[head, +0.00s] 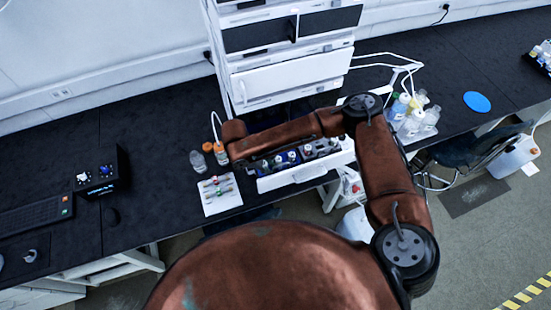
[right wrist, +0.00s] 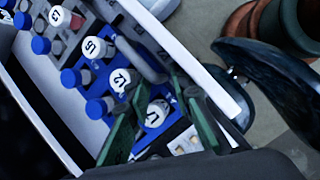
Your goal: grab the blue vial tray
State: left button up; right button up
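The blue vial tray (right wrist: 150,62) sits in the pulled-out white drawer of the instrument stack. It holds white-capped numbered vials and blue-capped vials in the right wrist view. In the head view, part of the blue tray (head: 272,171) shows below my right forearm. My right gripper (right wrist: 152,100) is over the near end of the tray, its two green-padded fingers apart, with a white-capped vial (right wrist: 156,113) seen between them. I cannot tell if the fingers touch the tray. My right arm hides much of the drawer in the head view. My left gripper is not in view.
The white drawer wall (right wrist: 226,92) runs close beside the fingers. A white rack (head: 220,195) and small bottles (head: 198,161) stand left of the drawer. Several bottles (head: 412,115) stand to its right. The instrument stack (head: 285,60) rises behind.

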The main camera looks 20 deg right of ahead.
jog(key=shift+c, duration=1.4)
grip_shut()
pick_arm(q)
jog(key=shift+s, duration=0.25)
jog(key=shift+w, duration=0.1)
pick_arm(e)
jog(key=shift+w+r, duration=0.1)
